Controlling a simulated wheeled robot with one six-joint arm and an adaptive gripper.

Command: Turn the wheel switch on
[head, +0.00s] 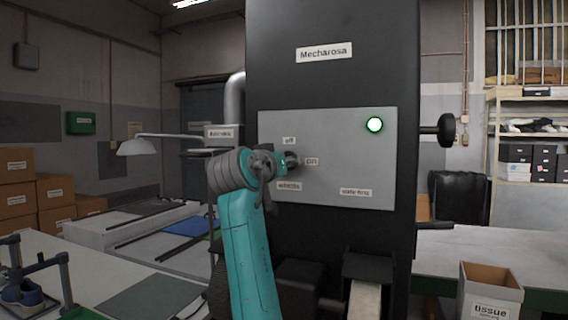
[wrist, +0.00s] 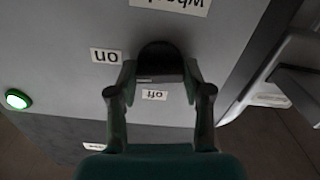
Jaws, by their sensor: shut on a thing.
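The wheel switch is a dark knob (wrist: 160,60) on the grey panel (head: 335,150) of a tall black machine marked "Mecharosa". An "off" label (head: 289,140) is above the knob and an "on" label (head: 311,161) is to its right. A "wheel" label (head: 289,185) is below it. My gripper (head: 278,163) is at the panel. In the wrist view its two fingers (wrist: 160,78) are shut on the sides of the knob. The fingers partly hide the knob in the head view, and I cannot tell which way it points.
A round green lamp (head: 375,124) is lit on the panel's upper right. A black handwheel (head: 446,130) sticks out from the machine's right side. A tissue box (head: 490,292) stands at the lower right. A desk lamp (head: 137,147) and cardboard boxes (head: 15,190) are at the left.

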